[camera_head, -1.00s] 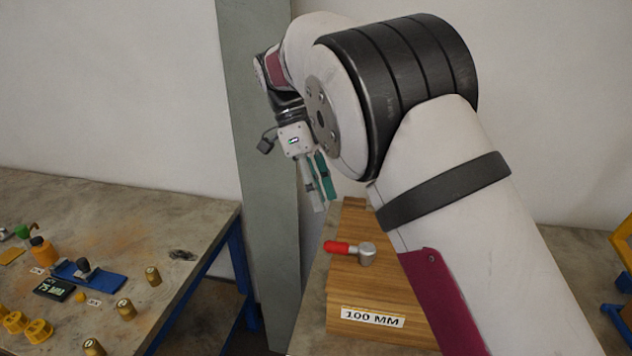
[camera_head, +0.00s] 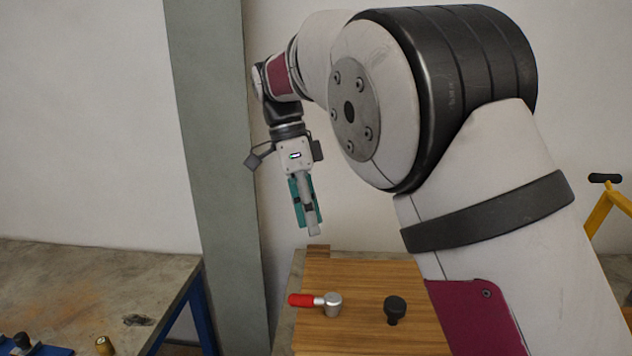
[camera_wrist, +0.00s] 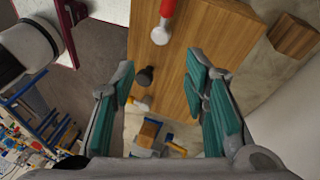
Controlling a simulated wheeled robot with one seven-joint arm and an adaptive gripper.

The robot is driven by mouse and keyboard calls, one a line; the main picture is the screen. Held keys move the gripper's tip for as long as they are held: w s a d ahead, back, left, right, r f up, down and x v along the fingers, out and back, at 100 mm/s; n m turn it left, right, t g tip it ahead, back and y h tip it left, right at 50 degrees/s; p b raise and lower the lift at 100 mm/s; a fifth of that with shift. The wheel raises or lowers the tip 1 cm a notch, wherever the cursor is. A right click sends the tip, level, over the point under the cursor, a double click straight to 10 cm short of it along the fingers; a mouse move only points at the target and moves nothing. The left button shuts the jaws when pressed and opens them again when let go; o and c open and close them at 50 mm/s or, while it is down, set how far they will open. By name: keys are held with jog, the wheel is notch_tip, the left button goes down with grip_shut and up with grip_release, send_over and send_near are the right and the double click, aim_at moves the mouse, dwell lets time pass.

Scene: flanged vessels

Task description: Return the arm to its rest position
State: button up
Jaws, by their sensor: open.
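My gripper (camera_head: 308,208) hangs fingers-down from my raised arm, in front of the wall and above the far end of a wooden block. In the wrist view my gripper (camera_wrist: 165,105) has its two green-padded fingers wide apart with nothing between them. My arm bends across the right of the head view and hides part of the block and the area behind it.
The wooden block (camera_head: 365,275) bears a red-handled metal piece (camera_head: 318,301) and a black knob (camera_head: 395,309). A grey column (camera_head: 215,150) stands close left of my gripper. A left workbench (camera_head: 90,290) holds small parts. A yellow frame (camera_head: 600,212) stands right.

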jog(key=s+d+r+n+t+y, duration=0.2)
jog(key=s+d+r+n, duration=0.15)
jog(key=s+d, duration=0.35)
jog(key=s+d+r+n+t+y, duration=0.1)
jog(key=s+d+r+n, duration=0.3)
jog(key=d, duration=0.5)
jog(key=s+d+f+n+t, duration=0.2)
jog(key=s+d+f+n, duration=0.1)
jog(key=s, duration=0.4)
jog(key=s+d+f+n+t, duration=0.2)
jog(key=s+f+n, duration=0.3)
jog(key=s, duration=0.3)
jog(key=shift+d, duration=0.7)
